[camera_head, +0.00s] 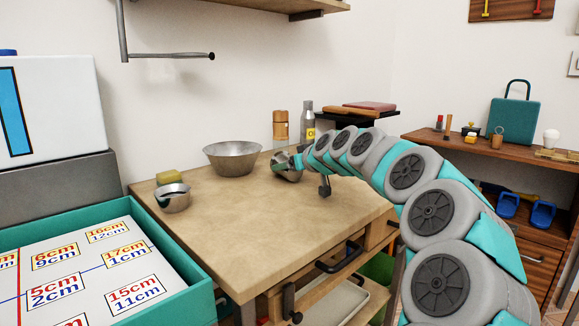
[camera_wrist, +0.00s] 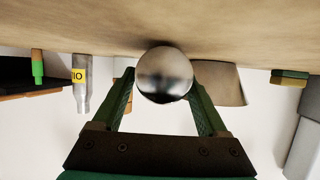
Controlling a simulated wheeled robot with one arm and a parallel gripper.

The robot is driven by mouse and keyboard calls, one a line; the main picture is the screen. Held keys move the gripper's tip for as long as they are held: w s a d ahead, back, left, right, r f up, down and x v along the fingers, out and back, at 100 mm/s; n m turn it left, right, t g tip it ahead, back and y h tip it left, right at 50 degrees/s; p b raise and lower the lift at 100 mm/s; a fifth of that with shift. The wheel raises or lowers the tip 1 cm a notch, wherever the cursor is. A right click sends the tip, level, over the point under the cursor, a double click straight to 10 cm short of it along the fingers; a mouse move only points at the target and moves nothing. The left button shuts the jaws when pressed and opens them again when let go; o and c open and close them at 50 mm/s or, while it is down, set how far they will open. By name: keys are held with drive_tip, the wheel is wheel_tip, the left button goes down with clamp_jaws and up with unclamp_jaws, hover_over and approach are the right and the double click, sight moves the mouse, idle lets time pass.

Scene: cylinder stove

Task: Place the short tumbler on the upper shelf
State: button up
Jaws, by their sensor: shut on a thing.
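My gripper (camera_wrist: 163,88) is shut on a shiny round metal vessel, which I take to be the short tumbler (camera_wrist: 164,72); its fingers lie on either side of it. In the head view the tumbler (camera_head: 283,163) shows at the end of my arm, tilted, over the back right of the wooden table, with my fingers mostly hidden. I cannot tell whether it touches the tabletop. The upper shelf (camera_head: 245,4) is a wooden board on the wall at the top of the head view. Only its underside and front edge show.
A wooden-looking jar (camera_head: 280,127) and a bottle (camera_head: 308,118) stand behind the tumbler. A metal rail (camera_head: 165,55) hangs below the shelf.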

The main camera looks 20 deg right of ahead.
drive_tip(key=shift+f, duration=0.1)
drive_tip(key=shift+f, duration=0.15)
drive_tip(key=o, duration=1.4)
drive_tip(key=shift+r, duration=0.2)
